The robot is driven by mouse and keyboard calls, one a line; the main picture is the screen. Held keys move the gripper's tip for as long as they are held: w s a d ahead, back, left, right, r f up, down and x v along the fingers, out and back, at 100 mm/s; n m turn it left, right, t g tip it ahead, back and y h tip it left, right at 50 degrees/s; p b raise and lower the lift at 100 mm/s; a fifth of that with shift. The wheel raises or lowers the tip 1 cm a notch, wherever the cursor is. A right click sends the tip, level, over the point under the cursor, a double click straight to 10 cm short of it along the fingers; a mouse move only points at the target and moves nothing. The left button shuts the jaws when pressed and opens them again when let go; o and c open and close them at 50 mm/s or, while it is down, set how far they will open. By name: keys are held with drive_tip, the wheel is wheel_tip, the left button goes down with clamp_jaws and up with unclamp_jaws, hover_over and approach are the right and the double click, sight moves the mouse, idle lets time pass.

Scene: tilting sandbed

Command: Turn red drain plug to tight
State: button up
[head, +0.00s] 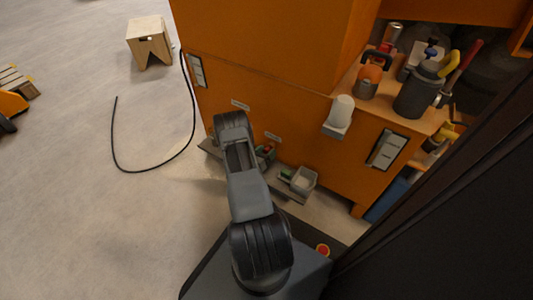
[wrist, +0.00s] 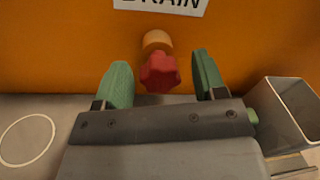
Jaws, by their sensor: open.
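The red drain plug (wrist: 160,73) is a lobed red knob on a short orange-tan stub (wrist: 156,41) that stands out from the orange panel, below a white label ending in "RAIN". In the wrist view my gripper (wrist: 162,80) is open, with one green fingertip on each side of the knob. Both fingers look apart from it; how deep they reach around it I cannot tell. In the head view a small red spot beside my gripper (head: 266,152) may be the plug, mostly hidden by my arm.
An open grey metal box (wrist: 290,108) stands close to the right finger; a pale bin (head: 303,180) shows in the head view. A ledge with a white circle (wrist: 27,140) lies at left. The orange cabinet (head: 270,95) rises behind. A black hose (head: 150,170) lies on the floor.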

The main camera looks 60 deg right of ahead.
drive_tip(key=shift+d, duration=0.15)
drive_tip(key=c, duration=0.9)
drive_tip(key=shift+m, duration=0.4)
drive_tip(key=m, duration=0.5)
drive_tip(key=shift+s+m+y, duration=0.1)
drive_tip(key=shift+m+y, duration=0.2)
drive_tip(key=shift+m, duration=0.1)
drive_tip(key=m, duration=0.5)
drive_tip(key=shift+t, duration=0.3)
drive_tip(key=o, duration=0.9)
